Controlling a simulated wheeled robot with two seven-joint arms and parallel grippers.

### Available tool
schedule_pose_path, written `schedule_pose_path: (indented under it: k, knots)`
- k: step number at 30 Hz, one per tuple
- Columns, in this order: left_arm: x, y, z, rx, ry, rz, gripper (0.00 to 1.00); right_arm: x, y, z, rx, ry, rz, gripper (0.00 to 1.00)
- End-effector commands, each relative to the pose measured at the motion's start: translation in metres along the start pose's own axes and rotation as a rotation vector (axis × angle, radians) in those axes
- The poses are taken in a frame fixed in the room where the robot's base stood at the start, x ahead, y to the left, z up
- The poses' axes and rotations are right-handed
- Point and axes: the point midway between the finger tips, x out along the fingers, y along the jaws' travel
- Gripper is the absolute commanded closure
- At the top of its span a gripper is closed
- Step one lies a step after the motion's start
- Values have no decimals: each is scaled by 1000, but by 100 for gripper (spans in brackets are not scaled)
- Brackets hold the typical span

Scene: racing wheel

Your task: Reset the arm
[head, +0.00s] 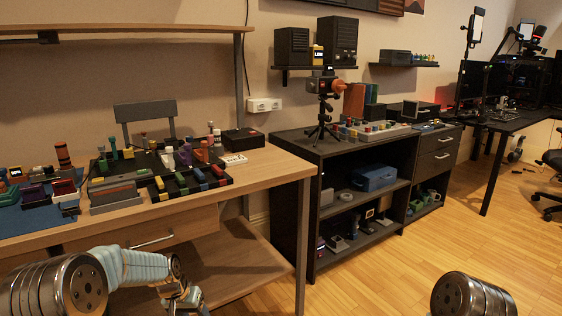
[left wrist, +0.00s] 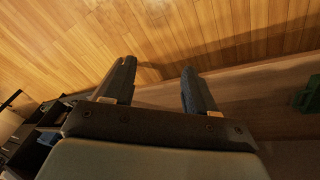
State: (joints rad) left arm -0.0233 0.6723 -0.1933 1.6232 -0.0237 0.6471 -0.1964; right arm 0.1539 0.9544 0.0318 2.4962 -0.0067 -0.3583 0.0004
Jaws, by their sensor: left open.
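My left arm comes in at the lower left of the head view, in front of the wooden workbench (head: 269,166) and below its top. Its gripper end is cut off by the bottom edge there. In the left wrist view my left gripper (left wrist: 160,82) is open, with its two dark fingers apart and nothing between them. Wooden floor and a brown board edge lie beyond the fingers. A part of my right arm shows at the bottom right of the head view; its gripper is out of the picture.
The workbench holds a black tray (head: 222,183) of coloured pieces and a blue mat (head: 30,218) with small parts. A drawer handle (head: 152,242) sticks out near my left arm. A black shelf unit (head: 303,167) stands right of the bench. The wooden floor (head: 400,262) at the right is clear.

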Motion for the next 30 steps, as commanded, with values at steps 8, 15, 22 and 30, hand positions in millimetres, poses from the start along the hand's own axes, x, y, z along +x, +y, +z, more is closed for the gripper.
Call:
schedule_pose_path:
  k: [8, 15, 22, 30]
  knots:
    - [131, 62, 160, -111, -88, 94, 44, 0, 0, 0, 0, 0, 0, 36]
    - [151, 111, 282, -205, -135, 160, 44, 0, 0, 0, 0, 0, 0, 36]
    - [146, 125, 315, -235, -142, 179, 44, 0, 0, 0, 0, 0, 0, 36]
    - [146, 125, 314, -234, -141, 178, 44, 0, 0, 0, 0, 0, 0, 36]
